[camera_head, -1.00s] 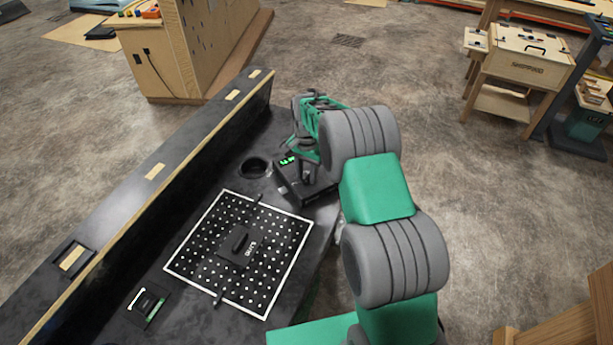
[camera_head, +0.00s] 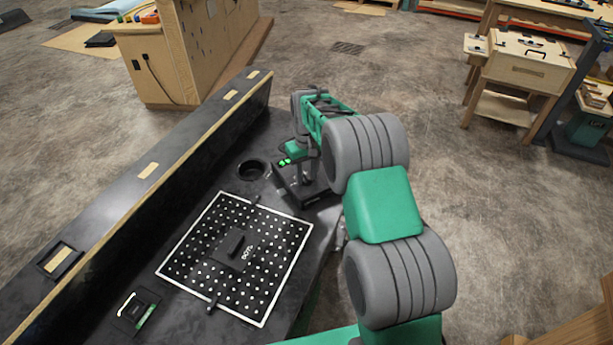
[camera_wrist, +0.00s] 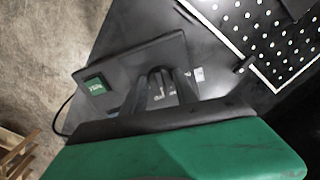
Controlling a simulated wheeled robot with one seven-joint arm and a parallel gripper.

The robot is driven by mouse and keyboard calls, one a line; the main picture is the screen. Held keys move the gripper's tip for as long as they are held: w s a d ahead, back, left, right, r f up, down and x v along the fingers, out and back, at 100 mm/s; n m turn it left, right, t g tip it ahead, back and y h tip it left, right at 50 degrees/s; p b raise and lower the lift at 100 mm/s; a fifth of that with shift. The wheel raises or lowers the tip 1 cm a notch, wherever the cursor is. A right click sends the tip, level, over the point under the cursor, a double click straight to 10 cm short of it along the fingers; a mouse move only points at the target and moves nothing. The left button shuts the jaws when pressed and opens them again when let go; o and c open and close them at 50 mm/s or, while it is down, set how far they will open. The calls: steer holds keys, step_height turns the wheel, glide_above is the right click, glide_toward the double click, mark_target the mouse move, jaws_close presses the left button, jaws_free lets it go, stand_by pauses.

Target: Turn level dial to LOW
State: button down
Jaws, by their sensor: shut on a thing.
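The dial unit is a dark box (camera_head: 288,187) at the far right end of the console, with small green lights (camera_head: 285,161) at its left. In the wrist view its dark face (camera_wrist: 128,66) carries a green label (camera_wrist: 96,86) at the left and a small white mark at the right. My gripper (camera_wrist: 160,74) reaches down onto this face with its fingers close together, shut on the level dial. The dial itself is mostly hidden by the fingers, and its pointer cannot be read. In the head view my gripper (camera_head: 307,178) is partly hidden by my arm.
A white-bordered dotted panel (camera_head: 208,236) with a dark handled block (camera_head: 233,248) lies left of the dial unit. A round hole (camera_head: 251,170) is beside the unit. A raised black ledge (camera_head: 150,170) runs along the console's back.

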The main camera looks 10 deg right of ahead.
mark_target(307, 176)
steer(key=n+b, duration=0.1)
steer(key=n, duration=0.5)
stand_by(0.5)
steer(key=c, duration=1)
jaws_free()
steer(key=shift+o, duration=0.2)
step_height(307, 176, up, 8)
steer(key=shift+f+b, duration=0.1)
steer(key=shift+b, duration=0.3)
